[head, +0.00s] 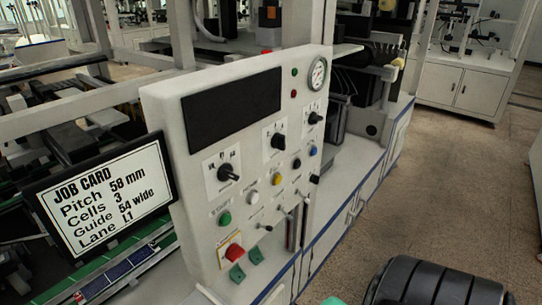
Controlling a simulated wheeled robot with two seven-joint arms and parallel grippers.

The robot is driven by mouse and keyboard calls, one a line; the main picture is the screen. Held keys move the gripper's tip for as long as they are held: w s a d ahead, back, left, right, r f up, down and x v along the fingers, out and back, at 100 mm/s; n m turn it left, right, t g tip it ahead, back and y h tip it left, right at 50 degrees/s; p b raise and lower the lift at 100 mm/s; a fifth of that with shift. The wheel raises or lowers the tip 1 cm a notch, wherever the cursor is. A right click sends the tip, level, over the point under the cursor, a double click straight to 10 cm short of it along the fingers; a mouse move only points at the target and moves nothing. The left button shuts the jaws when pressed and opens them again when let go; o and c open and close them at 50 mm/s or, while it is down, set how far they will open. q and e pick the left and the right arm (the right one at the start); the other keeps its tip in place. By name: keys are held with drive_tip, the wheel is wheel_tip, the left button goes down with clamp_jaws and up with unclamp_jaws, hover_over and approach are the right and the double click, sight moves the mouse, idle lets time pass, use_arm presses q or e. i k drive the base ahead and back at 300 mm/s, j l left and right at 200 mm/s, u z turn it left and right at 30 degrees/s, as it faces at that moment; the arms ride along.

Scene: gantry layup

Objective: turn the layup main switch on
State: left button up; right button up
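A pale control panel (160,110) stands tilted in the middle of the head view. It carries three black rotary knobs on white label plates: a left knob (228,173), a middle knob (278,141) and a right knob (315,118). Their labels are too small to read, so I cannot tell which one is the layup main switch or how it is set. A fourth, unplated black knob (314,179) sits lower right. Neither of my grippers shows in this view.
The panel also has a red button (234,252), a green button (224,219), several small toggles, a dark display (232,108) and a round gauge (318,73). A job card screen (105,195) stands at its left. Open floor (450,190) lies to the right.

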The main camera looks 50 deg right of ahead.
sight(235, 252)
drive_tip(key=z, duration=1.35)
drive_tip(key=l, duration=0.1)
